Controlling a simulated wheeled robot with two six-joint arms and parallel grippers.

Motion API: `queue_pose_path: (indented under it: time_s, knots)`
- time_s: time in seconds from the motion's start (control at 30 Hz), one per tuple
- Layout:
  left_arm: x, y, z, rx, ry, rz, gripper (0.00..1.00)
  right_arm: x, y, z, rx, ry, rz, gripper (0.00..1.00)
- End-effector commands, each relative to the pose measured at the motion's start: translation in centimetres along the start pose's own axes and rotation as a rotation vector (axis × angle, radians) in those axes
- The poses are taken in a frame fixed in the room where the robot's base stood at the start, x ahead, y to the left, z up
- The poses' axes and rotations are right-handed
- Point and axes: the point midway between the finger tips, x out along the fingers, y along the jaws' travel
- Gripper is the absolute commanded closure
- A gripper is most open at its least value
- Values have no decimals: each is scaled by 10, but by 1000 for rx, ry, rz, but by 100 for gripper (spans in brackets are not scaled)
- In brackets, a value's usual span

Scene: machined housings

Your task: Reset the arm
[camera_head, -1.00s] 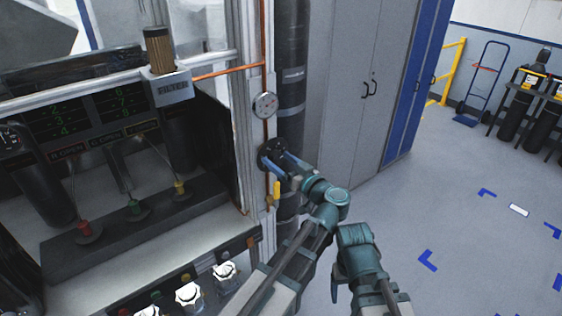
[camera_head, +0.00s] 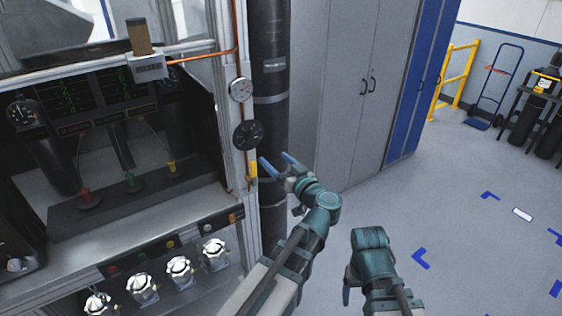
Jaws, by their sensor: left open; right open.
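My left gripper (camera_head: 275,167) is in the middle of the view, with its blue fingers spread and nothing between them. It is just right of the machine's post, below and to the right of a round black knob (camera_head: 248,135), and looks apart from it. My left arm reaches up to it from the bottom edge. My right arm (camera_head: 372,262) is at the lower right over the open floor. One dark finger of my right gripper (camera_head: 347,287) shows, pointing down; no held object is visible there.
The machine's frame holds a round gauge (camera_head: 240,89), a yellow handle (camera_head: 253,170), a copper pipe and several silver knobs (camera_head: 180,271). A thick black pipe (camera_head: 270,110) stands behind my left gripper. Grey cabinets (camera_head: 345,110) stand behind.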

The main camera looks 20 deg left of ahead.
Motion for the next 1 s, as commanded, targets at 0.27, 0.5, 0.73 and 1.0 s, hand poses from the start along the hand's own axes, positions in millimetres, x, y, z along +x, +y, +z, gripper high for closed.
queue_pose_path:
  time_s: [0.27, 0.5, 0.73, 1.0]
  knots:
    - [0, -1, 0, 0, 0, 0, 18, 0, 0, 0, 0, 0, 0, 24]
    - [1, 1, -2, -6, 9, 11, 18, 0, 0, 0, 0, 0, 0, 24]
    - [-2, 48, -39, -98, 178, 292, 18, 0, 0, 0, 0, 0, 0, 24]
    - [-55, 131, -43, -100, 206, 866, 18, 0, 0, 0, 0, 0, 0, 24]
